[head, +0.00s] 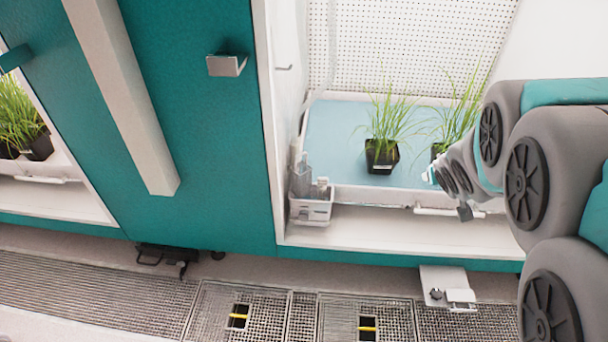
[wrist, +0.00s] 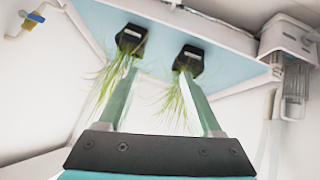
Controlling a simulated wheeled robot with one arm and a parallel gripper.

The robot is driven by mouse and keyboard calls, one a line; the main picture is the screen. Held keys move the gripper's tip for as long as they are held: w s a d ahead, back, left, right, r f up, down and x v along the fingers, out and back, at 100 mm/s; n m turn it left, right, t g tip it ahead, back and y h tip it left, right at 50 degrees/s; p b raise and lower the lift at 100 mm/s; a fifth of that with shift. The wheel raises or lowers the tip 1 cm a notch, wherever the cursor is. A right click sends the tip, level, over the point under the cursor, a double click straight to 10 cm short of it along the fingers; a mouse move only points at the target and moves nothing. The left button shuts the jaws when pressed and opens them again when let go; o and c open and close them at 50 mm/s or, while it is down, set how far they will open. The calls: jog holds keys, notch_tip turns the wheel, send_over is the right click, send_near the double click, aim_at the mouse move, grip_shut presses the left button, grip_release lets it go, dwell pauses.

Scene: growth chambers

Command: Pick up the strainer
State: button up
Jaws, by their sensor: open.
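I cannot make out a clear strainer in either view. My gripper (head: 430,175) is in the open chamber at the right of the head view, close to the right-hand potted grass and partly hidden by my own arm. In the wrist view my gripper (wrist: 159,72) has two pale green fingers, apart, with nothing between them. The fingertips point toward two black pots of grass, seen upside down: one pot (wrist: 131,38) at the left and one pot (wrist: 189,59) at the right. I cannot tell whether the fingers touch the leaves.
A blue tray (head: 335,135) holds the pots. A white caddy (head: 311,210) with clear containers hangs at its front left corner. Teal door panels (head: 200,120) stand left. The grated floor (head: 90,290) has square openings with yellow parts.

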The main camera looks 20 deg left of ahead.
jog(key=w+a+f+n+t+y, duration=0.1)
jog(key=w+a+y, duration=0.1)
jog(key=a, duration=0.3)
jog(key=w+a+f+n+y, duration=0.1)
jog(key=w+a+n+y, duration=0.15)
jog(key=a, duration=0.25)
jog(key=n+g+y, duration=0.3)
jog(key=n+y, duration=0.1)
jog(key=y, duration=0.4)
send_near(302, 159)
jog(key=w+a, duration=0.1)
jog(key=a, duration=0.2)
jog(key=shift+h, duration=0.35)
jog(key=shift+f+x, duration=0.15)
jog(key=shift+x, duration=1.75)
jog(key=shift+f+x, duration=0.1)
jog(key=shift+x, duration=1.8)
jog(key=shift+w+d, duration=0.1)
jog(key=shift+d, duration=0.05)
grip_shut()
